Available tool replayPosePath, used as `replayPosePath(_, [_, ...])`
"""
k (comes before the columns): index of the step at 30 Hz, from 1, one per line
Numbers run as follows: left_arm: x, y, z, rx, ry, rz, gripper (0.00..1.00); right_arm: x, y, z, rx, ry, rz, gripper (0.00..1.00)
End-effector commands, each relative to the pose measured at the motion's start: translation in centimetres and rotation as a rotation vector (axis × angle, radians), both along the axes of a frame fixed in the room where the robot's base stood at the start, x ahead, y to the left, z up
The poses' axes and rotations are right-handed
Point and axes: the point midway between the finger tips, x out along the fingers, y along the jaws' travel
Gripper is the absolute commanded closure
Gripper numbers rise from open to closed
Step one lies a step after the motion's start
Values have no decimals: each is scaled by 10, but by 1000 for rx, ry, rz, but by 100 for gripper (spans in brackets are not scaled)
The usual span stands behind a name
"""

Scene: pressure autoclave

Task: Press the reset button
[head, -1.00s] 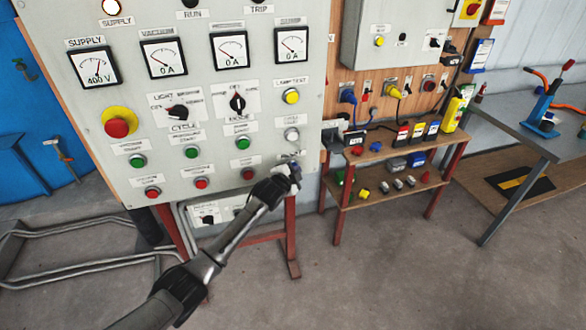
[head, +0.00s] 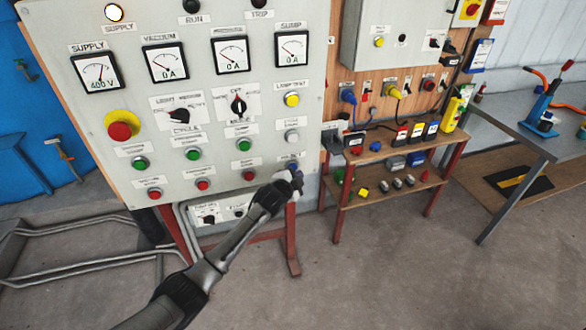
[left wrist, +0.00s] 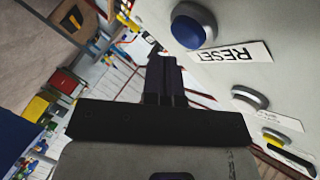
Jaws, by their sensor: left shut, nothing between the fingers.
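The reset button is a blue round button in a grey ring at the panel's lower right. My left gripper (head: 295,178) is in front of the panel's lower right corner, just below the button, and partly hides that area in the head view. In the left wrist view the left gripper's fingers (left wrist: 162,72) are together and empty. They appear to the lower left of the button, with a visible gap in the picture. My right gripper is not in view.
The grey control panel (head: 215,105) carries several gauges, knobs and buttons. A white button (head: 292,136) and a yellow lamp-test button (head: 292,99) sit above the reset spot. A wooden shelf stand (head: 385,150) with small boxes stands close at the right.

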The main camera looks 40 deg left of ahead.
Motion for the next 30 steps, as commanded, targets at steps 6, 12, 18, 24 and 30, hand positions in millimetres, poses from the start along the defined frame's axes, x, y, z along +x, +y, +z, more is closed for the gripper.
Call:
replayPosePath(6, [-11,-18,4,-3,1,-1,100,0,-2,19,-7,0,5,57])
replayPosePath(12, [-20,-32,3,-3,1,-1,100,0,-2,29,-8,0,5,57])
replayPosePath(18, [-25,-38,1,-2,0,0,100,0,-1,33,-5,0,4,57])
replayPosePath(24, [-25,-39,1,-1,0,0,100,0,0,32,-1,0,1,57])
replayPosePath(30, [-25,-39,1,-1,0,0,100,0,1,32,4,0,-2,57])
